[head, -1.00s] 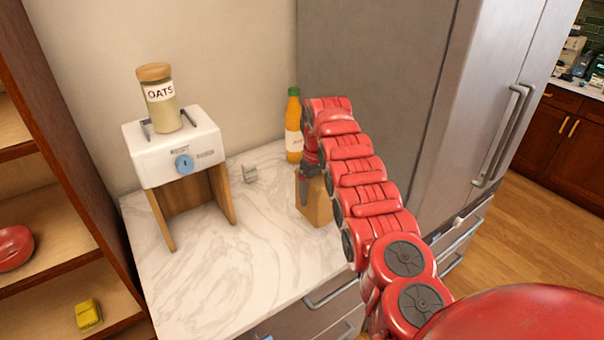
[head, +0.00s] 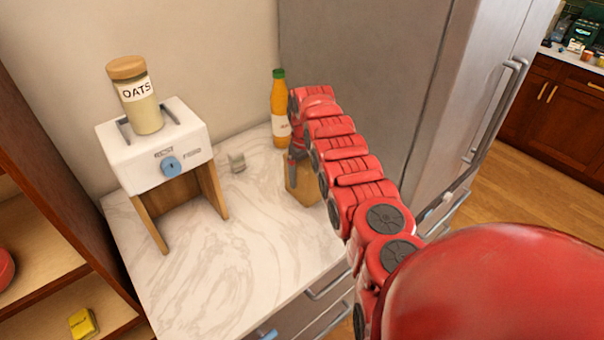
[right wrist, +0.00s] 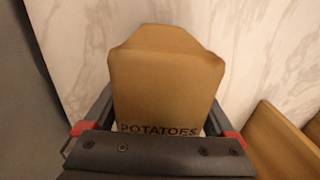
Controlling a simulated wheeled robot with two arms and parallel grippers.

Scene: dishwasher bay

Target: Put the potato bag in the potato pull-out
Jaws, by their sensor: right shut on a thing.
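The potato bag (right wrist: 165,80) is a brown paper bag marked POTATOES. My right gripper (right wrist: 155,128) is shut on it, with a dark finger on each side. In the head view the bag (head: 304,190) shows at the back right of the marble counter, partly behind my right gripper (head: 296,170). I cannot tell whether its base touches the counter. Drawer fronts with bar handles (head: 328,283) show below the counter's front edge, largely hidden by my right arm. I cannot tell which is the potato pull-out. My left gripper is not in view.
A white dispenser (head: 155,150) on wooden legs carries an oats jar (head: 137,95). An orange bottle (head: 280,105) stands behind the bag, near the steel fridge (head: 365,90). The counter's front middle (head: 215,275) is clear. Wooden shelves (head: 40,235) stand at left.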

